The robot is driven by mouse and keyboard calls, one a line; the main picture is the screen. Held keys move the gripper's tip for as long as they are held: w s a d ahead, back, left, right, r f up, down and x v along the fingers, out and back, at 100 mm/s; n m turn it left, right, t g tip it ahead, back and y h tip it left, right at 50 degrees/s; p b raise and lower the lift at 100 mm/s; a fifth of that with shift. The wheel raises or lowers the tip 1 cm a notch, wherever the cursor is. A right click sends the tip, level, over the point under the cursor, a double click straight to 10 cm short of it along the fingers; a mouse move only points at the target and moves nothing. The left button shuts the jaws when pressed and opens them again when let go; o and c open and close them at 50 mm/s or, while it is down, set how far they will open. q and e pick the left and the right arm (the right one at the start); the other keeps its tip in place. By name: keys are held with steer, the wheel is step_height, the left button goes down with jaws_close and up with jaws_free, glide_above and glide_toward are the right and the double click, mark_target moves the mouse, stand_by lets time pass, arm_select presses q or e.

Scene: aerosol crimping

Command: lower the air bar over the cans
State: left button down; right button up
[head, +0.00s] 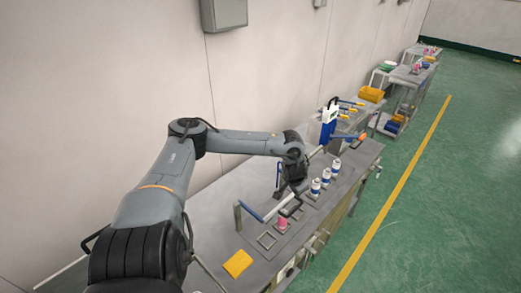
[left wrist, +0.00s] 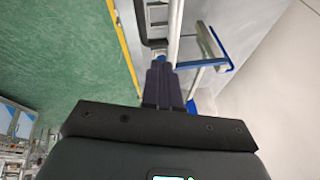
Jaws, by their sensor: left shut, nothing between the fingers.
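Three white-and-blue cans, the front one (head: 315,187), the middle one (head: 326,176) and the rear one (head: 336,165), stand upright in a row on the grey bench (head: 222,200). A long pale bar (head: 276,209), seemingly the air bar, runs along the bench on the wall side of the cans. It also shows in the left wrist view (left wrist: 175,32). My left gripper (head: 298,194) is shut and empty, close to the bar and beside the front can. In the left wrist view its closed fingertips (left wrist: 162,66) reach the bar's end area; contact is unclear. My right gripper is out of view.
A pink can (head: 282,222) stands nearer on the bench, with a yellow pad (head: 237,263) at the near end. A blue-and-white device (head: 328,122) stands behind the cans. The green floor is open at right.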

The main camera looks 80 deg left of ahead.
arm_select(q)
step_height(320, 180, down, 10)
steer(key=w+d, duration=0.2)
steer(key=shift+d+f, duration=0.25)
steer(key=shift+d, duration=0.15)
stand_by(0.4)
steer(key=w+d+r+p, duration=0.2)
steer(key=d+r+p, duration=0.3)
steer(key=d+r, duration=0.2)
steer(key=d, duration=0.2)
steer(key=shift+w+d+r, duration=0.3)
steer(key=shift+w+r, duration=0.05)
stand_by(0.4)
